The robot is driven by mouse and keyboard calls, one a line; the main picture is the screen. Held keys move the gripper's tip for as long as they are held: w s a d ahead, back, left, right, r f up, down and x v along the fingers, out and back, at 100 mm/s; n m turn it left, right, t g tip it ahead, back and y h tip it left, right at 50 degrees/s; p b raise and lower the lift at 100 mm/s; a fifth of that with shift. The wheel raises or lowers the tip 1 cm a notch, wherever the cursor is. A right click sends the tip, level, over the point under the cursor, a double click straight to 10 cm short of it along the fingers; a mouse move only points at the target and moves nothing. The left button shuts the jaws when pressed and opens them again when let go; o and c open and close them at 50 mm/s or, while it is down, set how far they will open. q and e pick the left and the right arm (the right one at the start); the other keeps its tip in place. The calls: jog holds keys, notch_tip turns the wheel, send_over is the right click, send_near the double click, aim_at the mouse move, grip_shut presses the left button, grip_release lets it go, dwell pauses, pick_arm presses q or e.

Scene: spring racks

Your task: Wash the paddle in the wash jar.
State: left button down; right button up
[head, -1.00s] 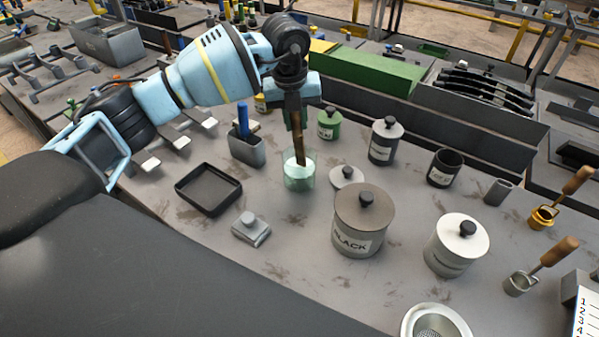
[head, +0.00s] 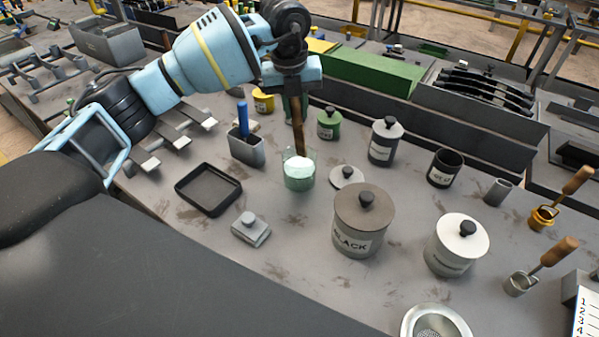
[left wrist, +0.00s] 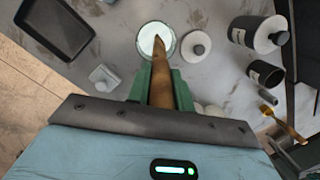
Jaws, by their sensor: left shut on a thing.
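My left gripper (head: 294,98) is above the wash jar, shut on the brown wooden paddle (head: 299,138). The paddle points down, slightly tilted, with its lower end at the mouth of the jar. The wash jar (head: 299,182) is clear greenish glass with a pale surface inside. I cannot tell whether the tip touches the liquid. In the left wrist view the paddle (left wrist: 160,85) runs between the green fingers (left wrist: 160,72), its tip overlapping the round jar mouth (left wrist: 147,35). My right gripper is not in view.
A round white lid (head: 347,175) and the BLACK canister (head: 362,235) stand right of the jar. A grey holder (head: 246,152) with a blue handle and a black tray (head: 190,200) are to its left.

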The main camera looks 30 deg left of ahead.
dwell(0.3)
pick_arm(q)
jog(key=shift+r, duration=3.05)
jog(key=shift+f, duration=0.15)
